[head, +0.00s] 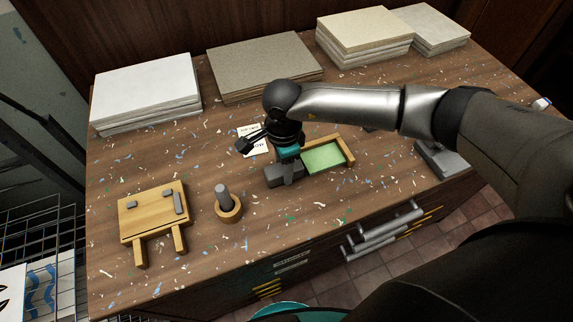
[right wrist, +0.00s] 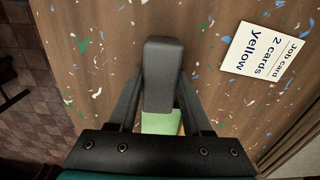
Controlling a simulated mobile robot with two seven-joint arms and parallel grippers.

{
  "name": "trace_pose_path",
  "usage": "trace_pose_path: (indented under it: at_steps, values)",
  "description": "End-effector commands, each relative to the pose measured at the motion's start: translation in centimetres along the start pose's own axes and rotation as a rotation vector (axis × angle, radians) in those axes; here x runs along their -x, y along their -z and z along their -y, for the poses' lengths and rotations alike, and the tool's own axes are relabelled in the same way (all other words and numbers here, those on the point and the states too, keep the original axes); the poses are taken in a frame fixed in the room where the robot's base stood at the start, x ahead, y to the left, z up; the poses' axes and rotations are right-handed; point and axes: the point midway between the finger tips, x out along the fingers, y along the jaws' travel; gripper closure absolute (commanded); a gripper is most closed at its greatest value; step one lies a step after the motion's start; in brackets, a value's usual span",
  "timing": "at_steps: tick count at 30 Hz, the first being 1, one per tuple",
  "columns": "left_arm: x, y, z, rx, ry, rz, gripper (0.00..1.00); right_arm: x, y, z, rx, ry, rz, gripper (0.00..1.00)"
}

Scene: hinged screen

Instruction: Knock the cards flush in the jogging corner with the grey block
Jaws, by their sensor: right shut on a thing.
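My right gripper (head: 287,168) is shut on a grey block (head: 281,177) at the middle of the bench. In the right wrist view the block (right wrist: 162,70) sits between the two fingers. The jogging corner (head: 346,151) is a low wooden frame just right of the block, with a flat green surface (head: 324,158) inside. I cannot tell whether this green is a card or the floor of the corner. The block is at its left side; I cannot tell whether they touch. No separate cards show clearly. My left gripper is not in view.
A job card (right wrist: 268,52) reading "2 cards yellow" lies behind the gripper. A wooden stand (head: 150,214) and a round wooden holder with a grey peg (head: 229,211) are at left. Stacks of sheets (head: 147,88) line the back. A grey box (head: 440,160) is at right.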

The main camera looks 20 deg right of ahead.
Motion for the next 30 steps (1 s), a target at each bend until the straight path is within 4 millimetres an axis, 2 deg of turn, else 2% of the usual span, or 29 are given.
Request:
trace_pose_path:
  at_steps: [8,27,30]
  values:
    - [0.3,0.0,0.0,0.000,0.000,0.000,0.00,0.4,0.0,0.0,0.000,0.001,0.001,1.00]
    - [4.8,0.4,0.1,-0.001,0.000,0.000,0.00,6.7,0.0,0.0,0.000,0.001,0.001,1.00]
    - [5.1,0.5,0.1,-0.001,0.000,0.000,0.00,7.2,0.0,0.0,0.000,0.001,0.001,1.00]
